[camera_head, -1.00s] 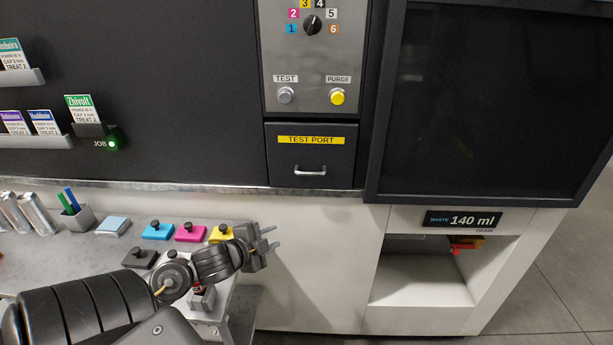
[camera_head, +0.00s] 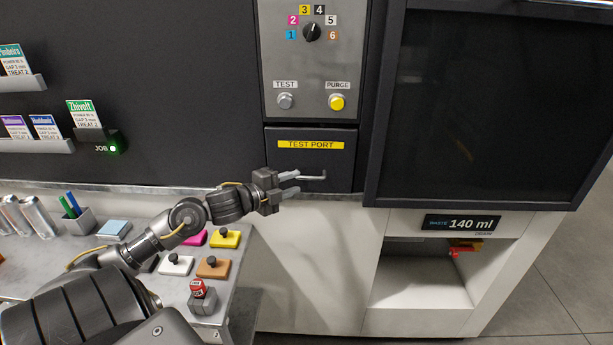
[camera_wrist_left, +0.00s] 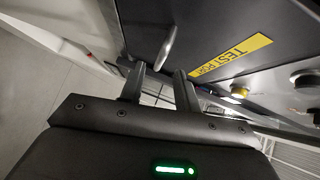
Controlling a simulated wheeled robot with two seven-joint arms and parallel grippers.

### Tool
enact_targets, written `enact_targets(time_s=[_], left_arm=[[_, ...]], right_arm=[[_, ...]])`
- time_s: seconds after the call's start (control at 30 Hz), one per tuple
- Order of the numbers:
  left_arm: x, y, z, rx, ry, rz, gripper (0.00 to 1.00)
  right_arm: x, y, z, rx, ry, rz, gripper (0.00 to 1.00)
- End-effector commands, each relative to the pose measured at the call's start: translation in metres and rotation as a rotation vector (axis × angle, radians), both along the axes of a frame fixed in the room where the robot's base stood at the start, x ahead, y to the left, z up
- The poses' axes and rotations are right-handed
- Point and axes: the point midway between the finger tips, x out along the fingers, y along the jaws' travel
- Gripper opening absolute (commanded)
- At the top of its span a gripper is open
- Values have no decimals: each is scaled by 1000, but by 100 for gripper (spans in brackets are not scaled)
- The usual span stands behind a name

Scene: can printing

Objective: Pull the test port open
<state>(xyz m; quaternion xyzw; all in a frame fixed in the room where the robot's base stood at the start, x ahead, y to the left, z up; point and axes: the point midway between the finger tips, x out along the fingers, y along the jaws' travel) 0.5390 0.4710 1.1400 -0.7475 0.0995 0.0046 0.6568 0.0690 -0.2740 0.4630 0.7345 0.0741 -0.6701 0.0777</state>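The test port (camera_head: 285,165) is a dark drawer front with a yellow TEST PORT label (camera_head: 311,145) and a metal bar handle (camera_head: 316,178). It looks closed, flush with the panel. My left gripper (camera_head: 299,182) is open in front of the port's lower left, its fingertips close to the handle and overlapping its left end. In the left wrist view, the handle (camera_wrist_left: 168,48) lies just beyond the gap between the two spread fingers (camera_wrist_left: 159,70). I cannot tell whether they touch it. The label (camera_wrist_left: 231,57) also shows there. My right gripper is not in view.
Above the port are a grey TEST button (camera_head: 286,101), a yellow PURGE button (camera_head: 337,102) and a selector knob (camera_head: 312,32). A dark screen or window (camera_head: 490,95) stands right. Coloured pads, including a yellow one (camera_head: 225,239), lie on the bench below my arm.

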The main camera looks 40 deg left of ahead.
Motion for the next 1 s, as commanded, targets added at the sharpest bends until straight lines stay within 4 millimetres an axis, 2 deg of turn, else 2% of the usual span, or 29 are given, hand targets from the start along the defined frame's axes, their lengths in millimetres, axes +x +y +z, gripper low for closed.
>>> enact_targets(time_s=[0.1,0.33,0.5,0.77,0.87,1.0], left_arm=[[19,-2,1,-4,-3,2,32],[46,-6,-4,-3,0,2,32],[55,-8,-7,0,0,0,32],[56,-9,-8,0,1,0,32],[56,-9,-8,0,1,0,23],[56,-9,-8,0,1,0,5]], right_arm=[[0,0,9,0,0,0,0],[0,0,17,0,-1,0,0],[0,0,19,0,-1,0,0],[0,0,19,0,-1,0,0],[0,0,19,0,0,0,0],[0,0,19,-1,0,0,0]])
